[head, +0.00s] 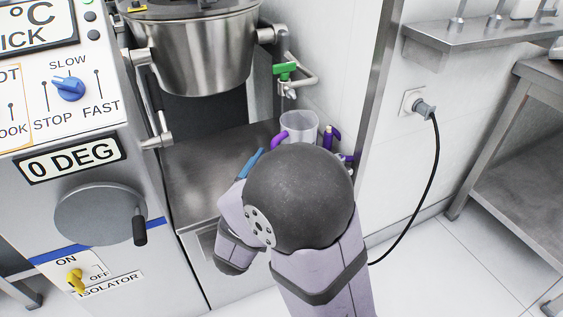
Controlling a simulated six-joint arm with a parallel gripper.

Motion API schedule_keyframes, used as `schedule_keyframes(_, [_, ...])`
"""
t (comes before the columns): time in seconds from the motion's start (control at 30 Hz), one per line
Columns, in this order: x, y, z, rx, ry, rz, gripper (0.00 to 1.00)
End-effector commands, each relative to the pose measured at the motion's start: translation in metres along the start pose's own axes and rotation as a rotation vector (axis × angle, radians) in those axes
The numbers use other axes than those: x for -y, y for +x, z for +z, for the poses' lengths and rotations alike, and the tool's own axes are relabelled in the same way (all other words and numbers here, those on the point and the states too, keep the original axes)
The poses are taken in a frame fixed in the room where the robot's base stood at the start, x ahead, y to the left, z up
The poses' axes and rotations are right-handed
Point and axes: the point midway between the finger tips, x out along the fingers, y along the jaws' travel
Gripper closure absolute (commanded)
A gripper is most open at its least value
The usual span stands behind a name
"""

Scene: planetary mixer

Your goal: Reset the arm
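My arm, with a dark round joint and pale lilac links, fills the lower middle of the head view. My gripper cannot be made out; the arm's own joint and links hide what lies behind them. The planetary mixer stands at the left and centre, with its steel bowl (195,50) above a steel shelf (195,165). A clear jug (301,124) with a purple handle stands behind my arm, its lower part hidden. A thin blue piece (252,163) shows beside the dark joint; I cannot tell what it belongs to.
A green-handled tap (285,70) is on the wall above the jug. Small purple items (332,137) show right of it. The mixer panel has a blue speed knob (68,88), a crank wheel (100,214) and a yellow isolator switch (76,280). A black cable (435,170) hangs at right.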

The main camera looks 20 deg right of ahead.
Motion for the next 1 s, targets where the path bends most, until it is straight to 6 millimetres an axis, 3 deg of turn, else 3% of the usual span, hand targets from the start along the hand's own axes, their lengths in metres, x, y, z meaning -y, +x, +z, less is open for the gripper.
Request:
schedule_keyframes(0.2, [0.0, -0.009, 0.0, -0.001, -0.001, 0.0, 0.09])
schedule_keyframes(0.67, [0.0, -0.009, 0.0, -0.001, -0.001, 0.001, 0.09])
schedule_keyframes(0.87, [0.004, -0.001, -0.018, 0.045, 0.084, -0.005, 0.09])
schedule_keyframes(1.0, [0.012, 0.009, -0.044, 0.123, 0.229, -0.016, 0.09])
